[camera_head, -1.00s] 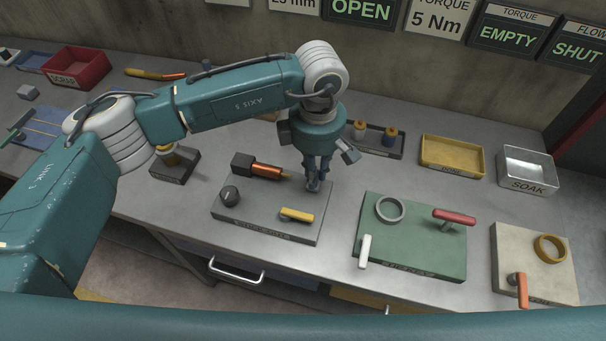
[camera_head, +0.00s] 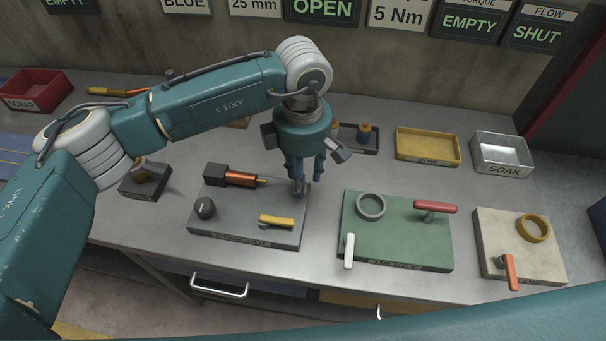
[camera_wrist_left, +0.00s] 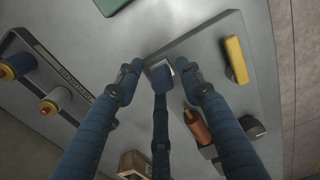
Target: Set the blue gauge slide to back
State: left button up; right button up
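The gauge fixture is a grey plate (camera_head: 245,232) with a dark knob (camera_head: 205,208), an orange cylinder (camera_head: 240,179) and a yellow handle (camera_head: 276,222). My left gripper (camera_head: 302,183) points down at the plate's back right corner. In the wrist view its blue fingers (camera_wrist_left: 160,82) stand apart. A small blue block (camera_wrist_left: 161,76) with a pale edge shows between the side fingers at the plate's edge. It looks like the blue gauge slide, but I cannot clearly separate it from the middle fingertip. The fingers mostly hide it in the head view. My right gripper is out of view.
A green plate (camera_head: 395,235) with a grey ring and red and white handles stands to the right. A beige plate (camera_head: 500,240) lies beyond it. Yellow (camera_head: 428,147) and silver (camera_head: 502,155) trays stand at the back. A dark block (camera_head: 145,180) sits left of the fixture.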

pick_arm(q)
notch_tip(320, 180, up, 12)
dwell(0.4)
jog(key=shift+d+f, duration=0.1)
dwell(0.3)
